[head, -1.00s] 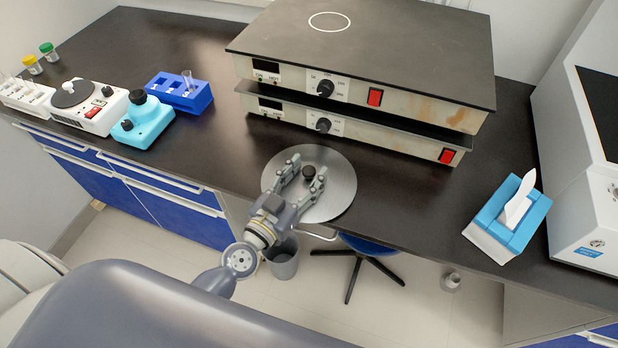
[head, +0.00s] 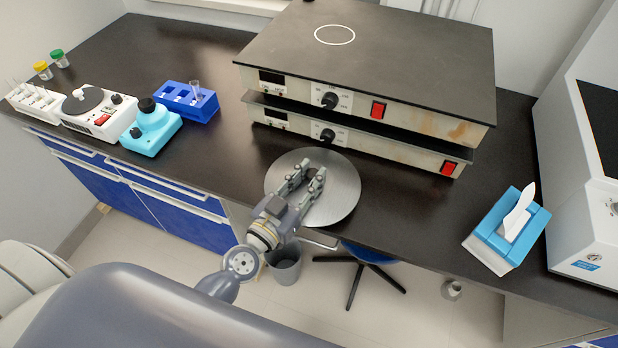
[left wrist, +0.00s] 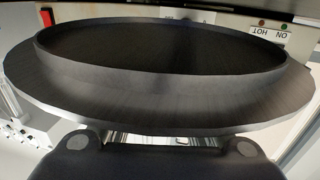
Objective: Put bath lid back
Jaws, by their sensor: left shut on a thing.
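The bath lid (head: 340,194) is a round grey metal disc near the front edge of the bench, in front of the stacked hot plates. My left gripper (head: 311,172) is over its middle, with the fingers shut on the lid's dark knob, which the fingers now hide. The lid (left wrist: 160,100) fills the left wrist view as a wide dark disc with a raised ring. My left fingers (left wrist: 165,142) show at the bottom of that view. I cannot tell whether the lid touches the bench. My right gripper is not in view, and I cannot identify the bath.
Two stacked hot plates (head: 365,65) stand right behind the lid. A blue tissue box (head: 507,230) is at right, beside a white machine (head: 590,180). A blue tube rack (head: 188,103) and small devices (head: 152,127) are at left. A stool (head: 360,262) stands below.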

